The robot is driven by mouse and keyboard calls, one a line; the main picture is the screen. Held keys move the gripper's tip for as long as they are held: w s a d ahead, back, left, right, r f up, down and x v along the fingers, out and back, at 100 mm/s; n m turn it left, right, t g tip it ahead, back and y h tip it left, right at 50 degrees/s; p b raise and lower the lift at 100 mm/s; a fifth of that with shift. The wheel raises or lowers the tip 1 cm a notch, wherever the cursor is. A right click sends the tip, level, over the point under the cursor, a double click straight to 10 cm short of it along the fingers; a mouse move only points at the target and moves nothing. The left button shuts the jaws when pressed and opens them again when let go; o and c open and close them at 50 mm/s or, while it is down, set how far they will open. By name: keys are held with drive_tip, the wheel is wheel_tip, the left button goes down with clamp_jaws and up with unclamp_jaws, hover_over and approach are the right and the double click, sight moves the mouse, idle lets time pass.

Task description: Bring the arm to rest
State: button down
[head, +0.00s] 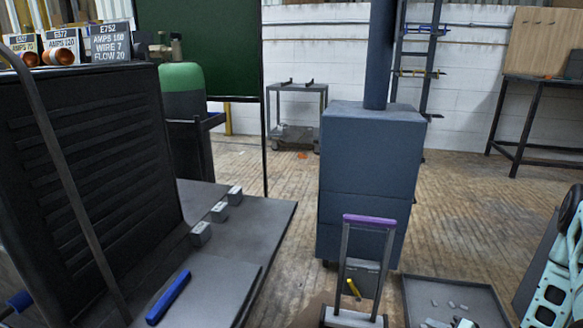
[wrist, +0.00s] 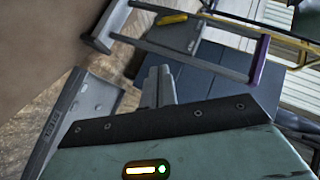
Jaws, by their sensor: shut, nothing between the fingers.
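My gripper (wrist: 158,78) shows in the wrist view with its two grey fingers together and nothing between them. Past it is a grey upright frame with a purple top bar (wrist: 259,68) and a small yellow piece (wrist: 172,18). In the head view the frame's purple bar (head: 369,221) is at the lower middle, with the yellow piece (head: 354,288) below it. The fingers look apart from the frame, though the distance is hard to judge. Part of my pale green arm (head: 553,285) shows at the right edge of the head view; the fingers cannot be made out there.
A blue-grey cabinet (head: 368,160) with a column stands behind the frame. A dark tray (head: 410,289) with small grey pieces lies to the frame's right. A grey plate with a blue bar (head: 168,297) and a black louvred unit (head: 90,150) fill the left. Wooden floor (head: 460,215) is open at right.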

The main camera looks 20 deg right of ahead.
drive_tip(key=w+a+r+n+g, duration=0.55)
drive_tip(key=w+a+r, duration=0.3)
drive_tip(key=w, duration=0.35)
drive_tip(key=s+a+r+n+g+h, duration=0.25)
drive_tip(key=a+r+n, duration=0.35)
drive_tip(key=a+r, duration=0.95)
drive_tip(key=s+a+r+n+g, duration=0.2)
drive_tip(key=s+a+r, duration=0.25)
drive_tip(key=s, duration=0.45)
drive_tip(key=s+a+r+n+g+p, duration=0.1)
drive_tip(key=s+a+r+n, duration=0.15)
drive_tip(key=s+a, duration=0.4)
drive_tip(key=s+a+r+n+g, duration=0.2)
drive_tip(key=s+a+r, duration=0.2)
drive_tip(key=s, duration=0.6)
wheel_tip(320, 180, up, 34)
drive_tip(key=p, duration=3.4)
drive_tip(key=shift+w+d, duration=0.2)
drive_tip(key=shift+h, duration=0.25)
